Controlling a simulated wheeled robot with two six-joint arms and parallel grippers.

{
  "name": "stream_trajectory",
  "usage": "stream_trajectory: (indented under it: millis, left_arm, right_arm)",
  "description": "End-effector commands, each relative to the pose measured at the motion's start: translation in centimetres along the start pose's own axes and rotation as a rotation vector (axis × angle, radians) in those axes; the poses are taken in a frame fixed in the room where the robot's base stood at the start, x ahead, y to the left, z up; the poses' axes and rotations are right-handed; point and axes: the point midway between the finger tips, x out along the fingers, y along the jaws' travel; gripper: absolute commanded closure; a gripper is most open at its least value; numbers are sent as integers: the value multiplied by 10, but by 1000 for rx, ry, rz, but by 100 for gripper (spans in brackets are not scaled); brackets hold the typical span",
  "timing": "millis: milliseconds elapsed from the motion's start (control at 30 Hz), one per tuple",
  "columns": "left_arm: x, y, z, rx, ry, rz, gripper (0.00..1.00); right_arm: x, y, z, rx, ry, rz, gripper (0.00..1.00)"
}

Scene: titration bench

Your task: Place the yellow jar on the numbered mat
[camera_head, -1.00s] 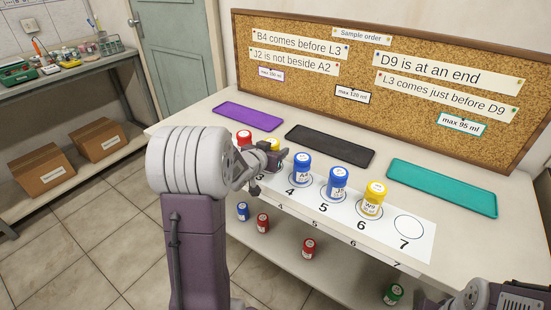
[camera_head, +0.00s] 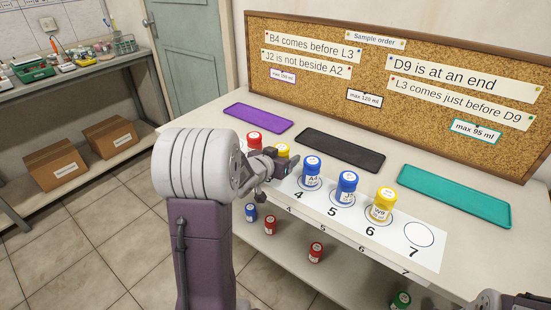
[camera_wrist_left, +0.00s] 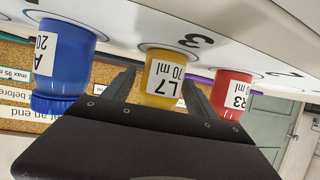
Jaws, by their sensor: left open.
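A yellow jar labelled L7 (camera_wrist_left: 160,80) stands on the numbered mat (camera_head: 424,254) in the circle by the 3; the left wrist view shows this upside down. In the head view only the top of this jar (camera_head: 283,150) shows behind my left gripper (camera_head: 280,165). My left gripper (camera_wrist_left: 160,92) is open, with one finger on each side of the jar and a gap visible on both sides. A second yellow jar, W9 (camera_head: 382,205), stands on the mat at 6. My right gripper's fingers are out of view.
Red jar R3 (camera_wrist_left: 231,93) and blue jar A2 (camera_wrist_left: 62,62) flank the yellow jar closely. Another blue jar (camera_head: 346,188) stands at 5. Circle 7 (camera_head: 419,234) is empty. Purple (camera_head: 258,117), black (camera_head: 340,149) and teal (camera_head: 455,195) trays lie behind, empty.

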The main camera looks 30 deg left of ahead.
Motion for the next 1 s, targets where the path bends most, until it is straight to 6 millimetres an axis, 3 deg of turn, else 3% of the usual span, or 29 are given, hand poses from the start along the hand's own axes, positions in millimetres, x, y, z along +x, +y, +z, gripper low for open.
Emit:
stream_trajectory:
  millis: [200, 333, 400, 600, 1000]
  left_arm:
    - [-56, -1, -5, -1, 2, -5, 34]
    - [-82, -1, -3, 0, 3, -3, 34]
    - [-88, 0, 1, 1, 6, -1, 34]
    - [-100, 0, 0, 0, 3, -1, 34]
    - [-101, 0, 0, 0, 1, 0, 34]
  right_arm:
    - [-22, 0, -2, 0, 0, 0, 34]
    - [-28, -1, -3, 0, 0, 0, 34]
    - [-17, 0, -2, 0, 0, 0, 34]
    - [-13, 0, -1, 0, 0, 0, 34]
    - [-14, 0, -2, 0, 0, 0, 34]
